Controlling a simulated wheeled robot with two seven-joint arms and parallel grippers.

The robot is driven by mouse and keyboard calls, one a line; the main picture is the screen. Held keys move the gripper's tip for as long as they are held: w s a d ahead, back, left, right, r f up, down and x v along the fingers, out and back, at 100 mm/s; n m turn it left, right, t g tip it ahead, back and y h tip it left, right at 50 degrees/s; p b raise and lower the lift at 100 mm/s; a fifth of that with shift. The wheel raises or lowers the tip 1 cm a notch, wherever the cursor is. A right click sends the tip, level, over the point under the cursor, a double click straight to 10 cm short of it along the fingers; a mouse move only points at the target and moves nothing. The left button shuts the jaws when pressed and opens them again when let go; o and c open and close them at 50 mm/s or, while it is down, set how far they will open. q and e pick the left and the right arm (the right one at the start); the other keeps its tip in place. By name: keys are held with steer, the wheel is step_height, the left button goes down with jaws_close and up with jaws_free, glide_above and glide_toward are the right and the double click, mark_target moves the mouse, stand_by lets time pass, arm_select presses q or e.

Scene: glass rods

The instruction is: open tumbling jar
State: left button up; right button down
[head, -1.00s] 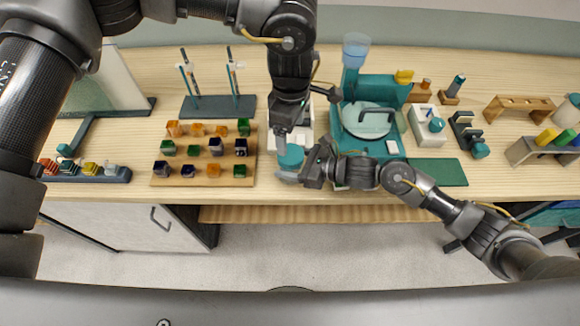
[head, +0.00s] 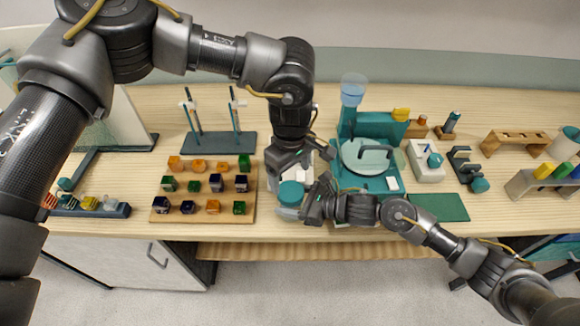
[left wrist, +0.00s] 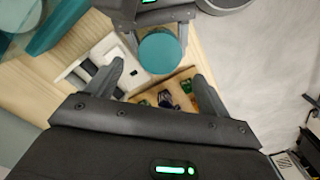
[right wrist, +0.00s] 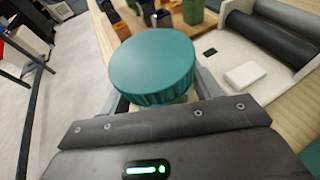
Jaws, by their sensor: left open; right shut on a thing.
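The jar has a round teal screw lid (head: 291,192) sitting on its clear body (head: 287,213). My right gripper (head: 310,208) is shut on the jar from the right and holds it upright near the front of the bench. In the right wrist view the ribbed lid (right wrist: 153,65) covers the top of the jar between the fingers. My left gripper (head: 298,165) is open, just behind and above the lid. In the left wrist view its fingers (left wrist: 162,82) are apart and empty, with the lid (left wrist: 161,52) beyond them.
A white unit with dark rollers (right wrist: 272,38) stands beside the jar. A wooden board (head: 162,217) with several small coloured blocks lies to the left, and a teal machine (head: 378,125) stands behind right. Rod stands (head: 211,146) are at the back left.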

mark_target(291, 191)
arm_select(q)
steer(key=shift+f, duration=3.1)
steer(key=c, duration=1)
steer(key=n, duration=0.5)
steer(key=shift+n, duration=0.4)
steer(key=shift+c, duration=0.2)
steer(key=n, duration=0.7)
steer(key=shift+n, duration=0.3)
steer(key=o, duration=1.1)
